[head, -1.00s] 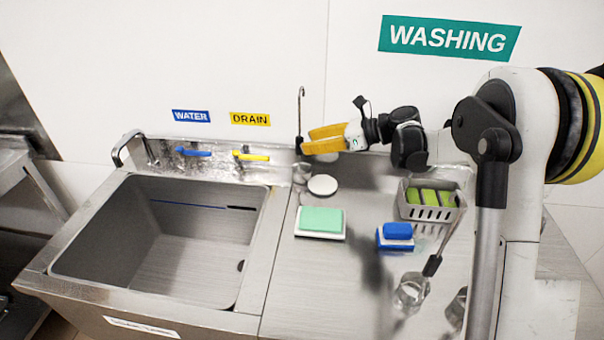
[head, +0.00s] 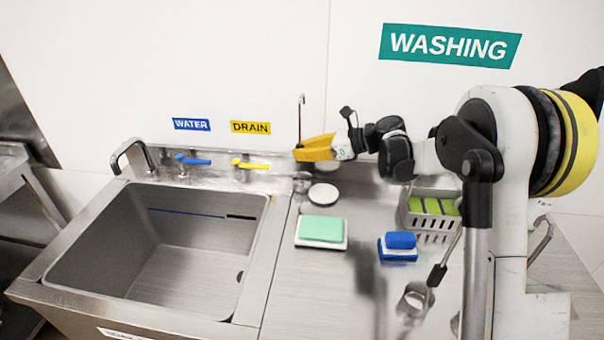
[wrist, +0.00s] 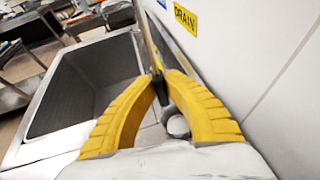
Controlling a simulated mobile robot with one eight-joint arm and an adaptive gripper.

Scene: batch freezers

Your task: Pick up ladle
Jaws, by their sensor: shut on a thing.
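The ladle (head: 301,118) stands upright at the back of the counter, a thin metal handle with a hooked top and a dark grip lower down. My gripper (head: 300,153) reaches it from the right, its yellow fingers level in front of the wall. In the wrist view my gripper (wrist: 158,84) is shut on the ladle's dark grip, and the ladle handle (wrist: 146,36) rises beyond the fingertips. The lower end of the ladle is by a small metal cup (head: 302,182); I cannot tell whether it is inside.
A white round disc (head: 323,194) lies just in front. The sink (head: 190,270) with blue and yellow levers is on the left. A green sponge (head: 321,229), a blue sponge (head: 401,240), a grey basket (head: 430,222) and a metal holder (head: 414,300) stand on the counter.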

